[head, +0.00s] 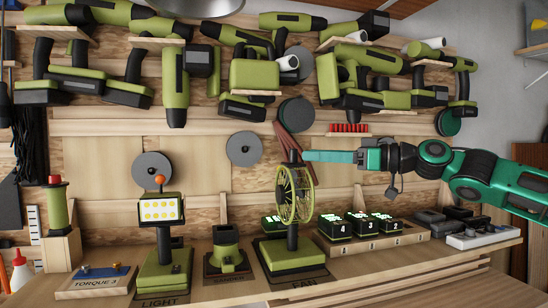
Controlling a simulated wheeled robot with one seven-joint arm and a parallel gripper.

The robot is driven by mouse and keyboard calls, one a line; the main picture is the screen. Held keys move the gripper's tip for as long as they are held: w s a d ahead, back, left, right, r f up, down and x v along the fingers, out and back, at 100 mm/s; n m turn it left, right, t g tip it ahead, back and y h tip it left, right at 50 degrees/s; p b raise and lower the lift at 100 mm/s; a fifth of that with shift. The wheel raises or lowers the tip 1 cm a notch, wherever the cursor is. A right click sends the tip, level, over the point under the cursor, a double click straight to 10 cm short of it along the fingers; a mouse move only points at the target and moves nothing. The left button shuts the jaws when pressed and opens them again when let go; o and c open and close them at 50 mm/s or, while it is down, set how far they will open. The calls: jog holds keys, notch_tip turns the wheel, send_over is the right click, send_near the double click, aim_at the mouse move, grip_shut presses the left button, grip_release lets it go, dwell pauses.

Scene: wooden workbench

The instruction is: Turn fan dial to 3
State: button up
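The fan (292,254) stands on the bench, upright, with a yellow-green round cage seen nearly edge-on and a dark and green base. A plate marked FAN lies at its front. I cannot make out the dial or any number on it. My gripper (306,156) reaches in from the right, its long teal end level with the top of the cage and just right of a small dark part there. I cannot tell whether it touches the fan. The fingers look like one flat bar from this side, so their opening does not show.
A work light (162,212) marked LIGHT and a green sander stand (226,250) are left of the fan. Several numbered batteries (372,224) sit in a wooden rack on the right. Green power tools hang above. The front bench strip is narrow.

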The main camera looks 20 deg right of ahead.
jog(key=x, duration=1)
jog(key=shift+w+a, duration=0.25)
jog(key=shift+w, duration=0.05)
grip_shut()
